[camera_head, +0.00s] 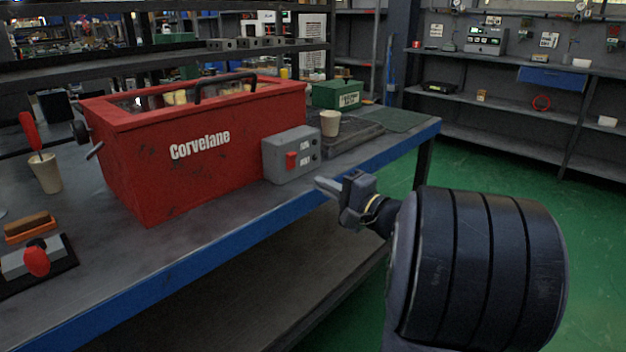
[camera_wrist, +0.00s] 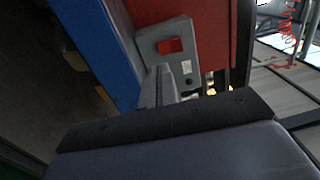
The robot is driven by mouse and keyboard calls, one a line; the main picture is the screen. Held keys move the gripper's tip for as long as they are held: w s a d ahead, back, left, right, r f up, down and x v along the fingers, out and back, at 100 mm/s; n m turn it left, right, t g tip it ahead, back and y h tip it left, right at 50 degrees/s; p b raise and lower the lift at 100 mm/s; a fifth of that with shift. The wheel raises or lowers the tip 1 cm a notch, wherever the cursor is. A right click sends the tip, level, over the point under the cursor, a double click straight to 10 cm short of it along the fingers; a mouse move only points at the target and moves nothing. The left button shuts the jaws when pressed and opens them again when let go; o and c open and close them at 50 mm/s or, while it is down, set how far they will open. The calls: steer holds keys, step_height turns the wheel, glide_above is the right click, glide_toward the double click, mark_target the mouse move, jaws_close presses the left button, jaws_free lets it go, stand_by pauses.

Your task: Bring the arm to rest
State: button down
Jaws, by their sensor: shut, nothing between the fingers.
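My gripper (camera_head: 328,187) is shut and empty. In the head view it is held in the air off the bench's blue front edge, close to the grey switch box (camera_head: 291,154) with a red switch. In the wrist view my gripper's fingers (camera_wrist: 163,84) show together, with the grey switch box (camera_wrist: 168,42) beyond them. My dark arm link fills the right foreground of the head view and hides part of the green floor.
A red Corvelane tank (camera_head: 200,148) stands on the workbench (camera_head: 200,260). A cream cup (camera_head: 330,123) and a green box (camera_head: 338,94) stand behind the switch box. Another cup with a red-handled tool (camera_head: 46,172) is at left. Green floor (camera_head: 480,165) is open at right.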

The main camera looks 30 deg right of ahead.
steer(key=v, duration=0.6)
steer(key=shift+s+p, duration=0.25)
steer(key=shift+p, duration=0.2)
